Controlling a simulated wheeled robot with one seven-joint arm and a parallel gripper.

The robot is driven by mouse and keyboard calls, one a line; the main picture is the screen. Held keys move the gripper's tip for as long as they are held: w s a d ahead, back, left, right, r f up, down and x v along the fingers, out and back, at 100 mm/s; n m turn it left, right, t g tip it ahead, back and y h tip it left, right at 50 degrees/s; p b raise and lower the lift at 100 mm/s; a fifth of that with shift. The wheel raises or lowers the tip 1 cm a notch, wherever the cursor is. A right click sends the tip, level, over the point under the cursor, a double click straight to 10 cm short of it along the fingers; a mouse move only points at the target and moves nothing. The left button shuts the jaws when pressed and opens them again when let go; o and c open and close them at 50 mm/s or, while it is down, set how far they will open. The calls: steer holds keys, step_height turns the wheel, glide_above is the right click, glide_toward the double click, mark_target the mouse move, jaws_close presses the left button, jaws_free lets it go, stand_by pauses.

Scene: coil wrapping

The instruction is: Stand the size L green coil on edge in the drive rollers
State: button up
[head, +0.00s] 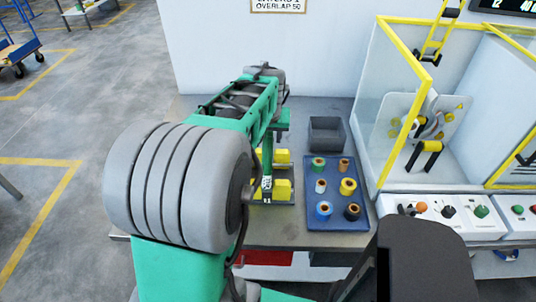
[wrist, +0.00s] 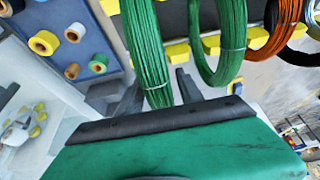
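Two green coils show in the wrist view: a nearer one (wrist: 145,45) at the middle and another (wrist: 225,40) to its right. I cannot tell their size marks. My gripper (wrist: 159,94) has its two fingers on either side of the nearer coil's lower rim. A gap shows between the coil and the right finger; the left finger is close to or against the coil. In the head view my arm hides the gripper and most of the coils. The wrapping machine with its rollers (head: 430,146) stands at the right, with no coil seen in it.
An orange coil (wrist: 278,35) and a dark coil stand farther right on the rack with yellow blocks (head: 283,190). A blue tray (head: 315,222) of tape rolls and a grey bin (head: 326,135) lie between rack and machine. Yellow-framed clear panels (head: 398,110) flank the machine.

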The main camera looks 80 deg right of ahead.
jaws_close()
stand_by(1.0)
steer(key=shift+r, duration=0.15)
